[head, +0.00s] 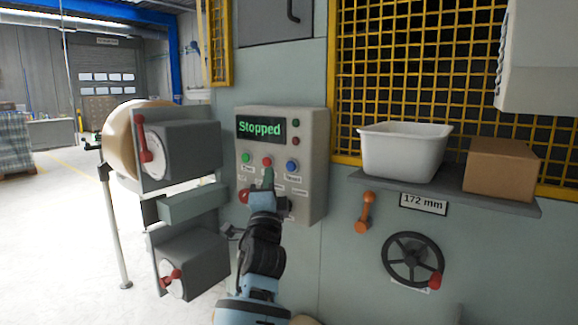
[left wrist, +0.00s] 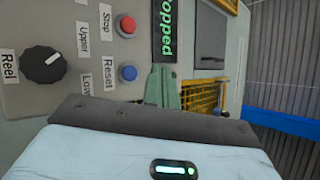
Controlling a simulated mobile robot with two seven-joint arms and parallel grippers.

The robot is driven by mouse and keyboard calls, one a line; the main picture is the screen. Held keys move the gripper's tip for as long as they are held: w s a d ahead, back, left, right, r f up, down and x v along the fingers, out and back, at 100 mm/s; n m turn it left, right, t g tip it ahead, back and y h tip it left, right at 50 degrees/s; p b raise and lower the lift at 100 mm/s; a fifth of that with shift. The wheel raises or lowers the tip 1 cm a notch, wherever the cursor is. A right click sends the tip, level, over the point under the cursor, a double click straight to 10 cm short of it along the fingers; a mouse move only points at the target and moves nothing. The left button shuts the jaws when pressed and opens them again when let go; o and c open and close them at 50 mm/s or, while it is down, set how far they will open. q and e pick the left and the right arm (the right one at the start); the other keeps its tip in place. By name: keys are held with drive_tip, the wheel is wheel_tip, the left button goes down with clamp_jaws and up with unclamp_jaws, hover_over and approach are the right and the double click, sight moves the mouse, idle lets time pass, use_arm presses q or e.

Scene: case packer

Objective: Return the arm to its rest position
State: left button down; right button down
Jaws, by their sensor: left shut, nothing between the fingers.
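My left gripper (head: 268,179) is shut and empty, its greenish fingers held up in front of the grey control panel (head: 314,150). In the head view its tips are just below the red button (head: 267,161); I cannot tell whether they touch the panel. In the left wrist view the shut fingers (left wrist: 163,88) show beside the blue Reset button (left wrist: 127,73) and partly in front of the display's edge. The display (head: 261,129) reads "Stopped". My left arm hides the lower part of the panel. My right gripper is not in view.
A shelf (head: 450,197) to the right holds a white bin (head: 403,152) and a cardboard box (head: 503,168). Below are an orange handle (head: 365,212) and a handwheel (head: 413,259). Grey reel units (head: 180,150) stand left of the panel. Open floor lies at far left.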

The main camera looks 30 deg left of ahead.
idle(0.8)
